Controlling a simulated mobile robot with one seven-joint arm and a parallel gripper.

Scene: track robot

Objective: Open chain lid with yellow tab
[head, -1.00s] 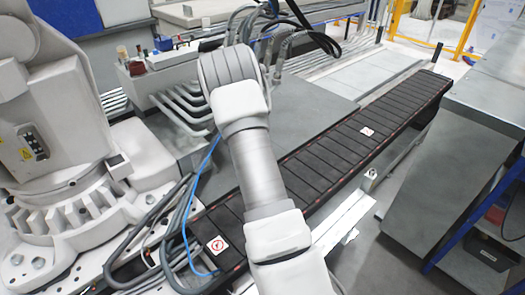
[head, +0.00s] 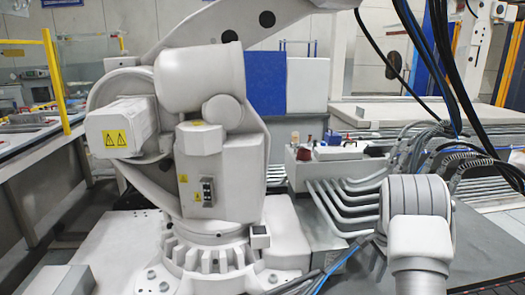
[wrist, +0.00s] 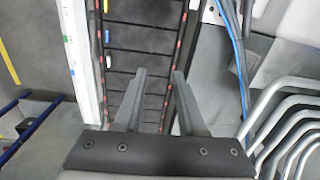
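In the wrist view the black cable chain (wrist: 150,38) runs up the picture, a row of dark lids with red-dotted edges. The lid by the yellow tab looks flat. The tabs do not show in the head view.
A large white industrial robot (head: 210,150) stands in the middle of the head view. Bent grey pipes (head: 345,200) and hanging black cables (head: 440,70) are at the right. In the wrist view, pipes (wrist: 285,110) and a blue cable (wrist: 240,50) lie right of the chain.

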